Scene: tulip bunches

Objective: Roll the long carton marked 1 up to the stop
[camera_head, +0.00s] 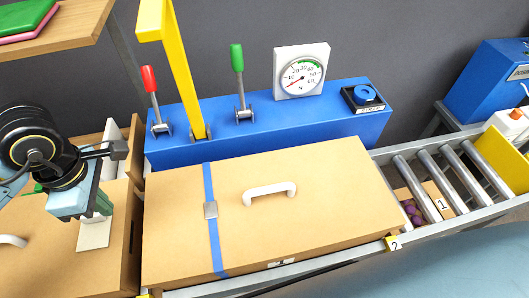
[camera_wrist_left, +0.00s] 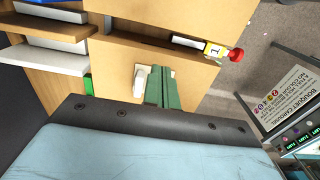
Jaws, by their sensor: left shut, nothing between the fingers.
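A tan piece of carton with a white tag reading 1 (camera_head: 446,208) shows at the right, among the metal rollers (camera_head: 458,166). Rollers cross in front of part of it, and purple shapes show beside it. The rest of its length is hidden. A yellow upright plate (camera_head: 490,163), possibly the stop, stands at the far right end of the rollers. My left gripper (camera_head: 100,208) is at the left, shut and empty, above a tan surface and well away from the carton. Its green fingers (camera_wrist_left: 164,90) show in the left wrist view, beside a white piece (camera_wrist_left: 140,79). My right gripper is not in view.
A large tan box (camera_head: 320,205) with a blue strap and white handle fills the middle. Behind it are a blue console (camera_head: 300,128), a yellow lever arm (camera_head: 182,75), red and green levers and a dial.

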